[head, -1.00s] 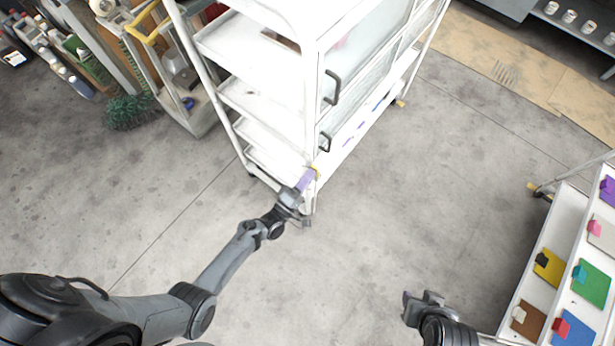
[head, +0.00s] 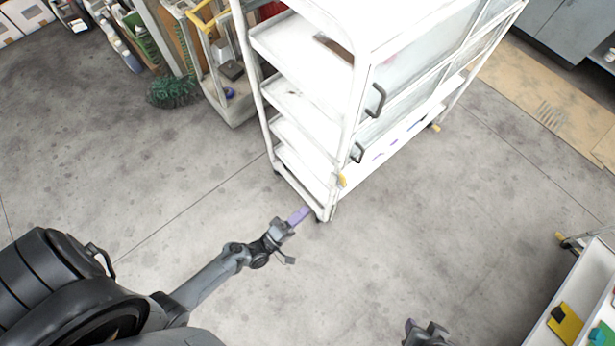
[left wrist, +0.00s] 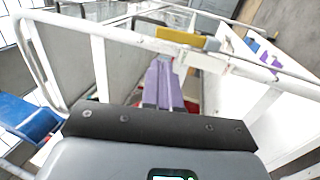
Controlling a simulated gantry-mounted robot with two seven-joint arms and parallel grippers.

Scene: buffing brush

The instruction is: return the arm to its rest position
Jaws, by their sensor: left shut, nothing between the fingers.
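My left gripper (head: 301,214) has purple fingers, which are together with nothing between them. It is beside the lower front corner of the white cart (head: 352,135), just left of the corner post in the head view. In the left wrist view the purple fingers (left wrist: 162,75) point toward the cart's white frame (left wrist: 105,33) and a yellow piece (left wrist: 187,39); I cannot tell whether they touch. My right gripper (head: 426,331) is low in the head view, over the floor and partly cut off; its jaw state is unclear.
The cart has open shelves and dark door handles (head: 376,100). A green bristled brush (head: 172,91) is on the floor at upper left, beside a yellow-handled trolley (head: 225,85). A white rack with coloured pieces (head: 565,322) is at lower right. Grey floor (head: 420,230) lies clear between.

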